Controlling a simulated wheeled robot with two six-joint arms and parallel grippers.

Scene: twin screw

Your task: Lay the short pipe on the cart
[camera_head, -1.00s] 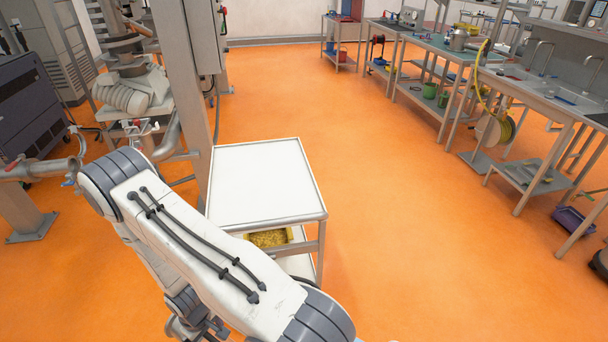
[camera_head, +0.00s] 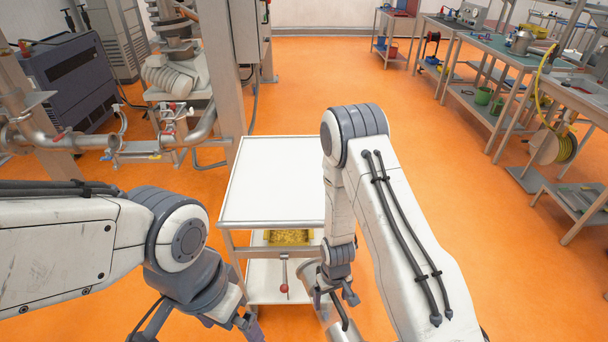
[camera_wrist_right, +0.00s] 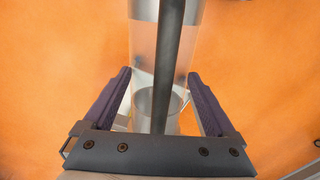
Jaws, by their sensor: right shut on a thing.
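The cart (camera_head: 233,205) stands ahead of me in the head view. Its white top is bare where I see it; my right arm covers its right side. My right gripper (camera_head: 335,298) is shut on the short pipe (camera_head: 338,327), a shiny grey tube, low at the cart's near right side. In the right wrist view the pipe (camera_wrist_right: 150,45) lies between the two fingers (camera_wrist_right: 158,95), with a dark bar running in front of it. My left gripper (camera_head: 203,332) is at the bottom edge, its fingers apart and partly cut off, with nothing seen between them.
Machine piping (camera_head: 140,148) and a grey column (camera_head: 240,70) stand at the left and behind the cart. Workbenches (camera_head: 500,60) line the right. Orange floor is open between.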

